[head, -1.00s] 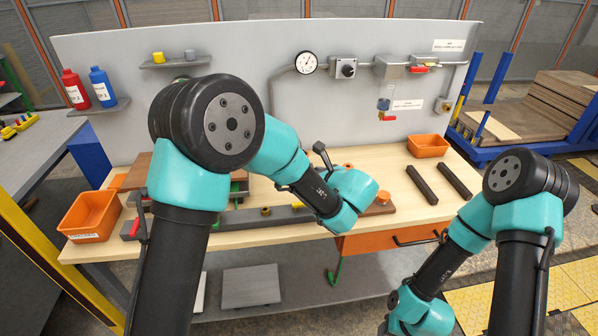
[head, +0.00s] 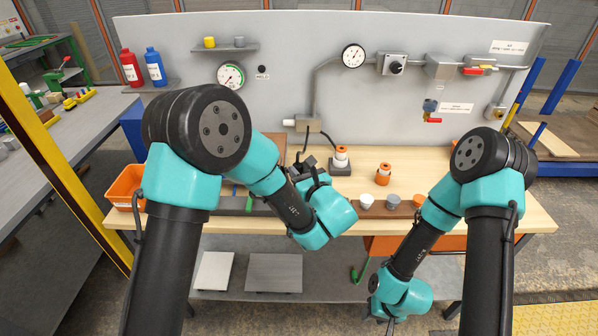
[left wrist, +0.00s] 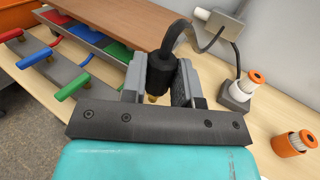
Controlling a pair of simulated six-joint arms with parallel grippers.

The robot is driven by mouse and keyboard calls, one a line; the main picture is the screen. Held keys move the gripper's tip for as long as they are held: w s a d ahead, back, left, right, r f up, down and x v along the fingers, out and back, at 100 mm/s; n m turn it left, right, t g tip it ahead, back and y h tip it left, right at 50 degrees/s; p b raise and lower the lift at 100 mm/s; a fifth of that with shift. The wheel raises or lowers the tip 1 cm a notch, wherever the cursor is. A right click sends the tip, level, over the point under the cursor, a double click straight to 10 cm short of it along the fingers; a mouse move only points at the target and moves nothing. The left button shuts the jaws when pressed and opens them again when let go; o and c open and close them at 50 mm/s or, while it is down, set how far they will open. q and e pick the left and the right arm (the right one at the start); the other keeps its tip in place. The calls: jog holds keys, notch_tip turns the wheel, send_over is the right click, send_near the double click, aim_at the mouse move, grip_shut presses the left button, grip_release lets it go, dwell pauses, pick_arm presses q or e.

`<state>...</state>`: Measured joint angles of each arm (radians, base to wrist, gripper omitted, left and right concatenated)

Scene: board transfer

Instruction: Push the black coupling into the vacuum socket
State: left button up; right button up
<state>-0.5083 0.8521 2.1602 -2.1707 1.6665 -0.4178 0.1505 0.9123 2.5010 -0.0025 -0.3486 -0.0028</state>
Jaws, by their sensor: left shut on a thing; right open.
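My left gripper (left wrist: 160,88) is shut on the black coupling (left wrist: 159,70), which stands between the two grey fingers in the left wrist view. A brass tip shows below the coupling. A dark hose rises from its top and arches right toward a grey box on the back panel. In the head view my left gripper (head: 308,172) is over the back left of the bench, partly hidden by its own wrist. I cannot pick out the vacuum socket for certain. My right gripper (head: 389,326) is open, low in front of the bench and mostly cut off by the bottom edge.
An orange-and-white bottle (left wrist: 243,88) stands in a grey holder right of the coupling; another orange one (left wrist: 295,143) stands nearer. Red, green and blue handles (left wrist: 72,75) lie left. A grey box (head: 308,125) is on the panel. Small cups (head: 366,201) stand at the bench front.

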pick_arm(q)
jog(key=shift+f, duration=0.15)
jog(key=shift+f, duration=2.75)
jog(key=shift+f, duration=1.45)
jog(key=o, duration=1)
jog(key=v, duration=0.7)
jog(key=shift+s, duration=0.25)
jog(key=shift+d+r, duration=0.1)
